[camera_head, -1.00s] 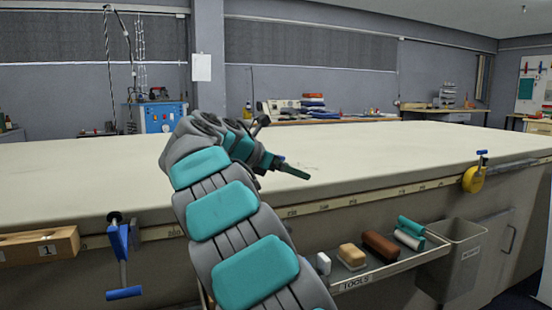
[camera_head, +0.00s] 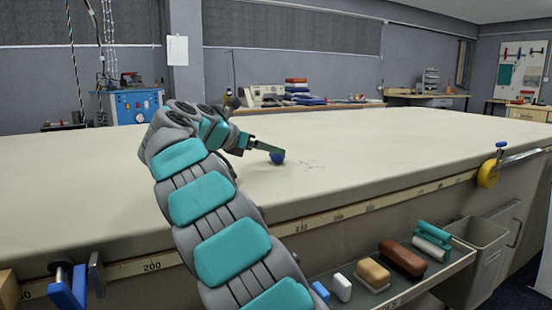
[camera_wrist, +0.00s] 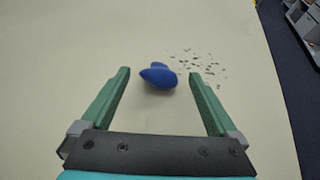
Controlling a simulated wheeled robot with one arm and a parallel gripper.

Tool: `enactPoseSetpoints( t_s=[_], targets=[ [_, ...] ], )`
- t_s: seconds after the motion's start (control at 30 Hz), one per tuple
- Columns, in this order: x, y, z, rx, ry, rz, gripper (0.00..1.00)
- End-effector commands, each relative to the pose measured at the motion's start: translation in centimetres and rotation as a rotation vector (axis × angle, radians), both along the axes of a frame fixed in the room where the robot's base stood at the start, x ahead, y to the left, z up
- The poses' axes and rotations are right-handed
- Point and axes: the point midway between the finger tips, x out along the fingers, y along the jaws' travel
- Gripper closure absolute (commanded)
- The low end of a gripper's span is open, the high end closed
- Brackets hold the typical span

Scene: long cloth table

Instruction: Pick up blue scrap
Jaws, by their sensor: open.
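The blue scrap (camera_wrist: 158,76) is a small rounded blue piece lying on the cream cloth table (camera_head: 400,150). In the wrist view it sits between the tips of my gripper's two green fingers, with a gap on each side. My gripper (camera_wrist: 158,78) is open and empty. In the head view the blue scrap (camera_head: 277,157) shows just at the tip of my gripper (camera_head: 268,149), partly hidden behind a finger.
Small dark bits (camera_wrist: 200,62) lie scattered on the cloth beside the scrap. A blue clamp (camera_head: 68,290) and a yellow one (camera_head: 488,173) sit on the front edge. A tool tray (camera_head: 440,272) and grey bin (camera_head: 478,250) are below. The tabletop around is largely clear.

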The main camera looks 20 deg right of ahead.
Motion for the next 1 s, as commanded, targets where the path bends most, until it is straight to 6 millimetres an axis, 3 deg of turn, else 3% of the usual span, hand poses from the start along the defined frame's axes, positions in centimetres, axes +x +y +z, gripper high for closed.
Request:
enactPoseSetpoints(
  t_s=[0.4,0.67,1.0],
  targets=[
    [1.6,-4.0,-2.2,0.002,0.004,-0.002,0.05],
    [1.8,-4.5,-2.3,0.001,0.001,0.0,0.05],
    [1.8,-4.5,-2.2,0.001,0.001,0.0,0.41]
  ],
)
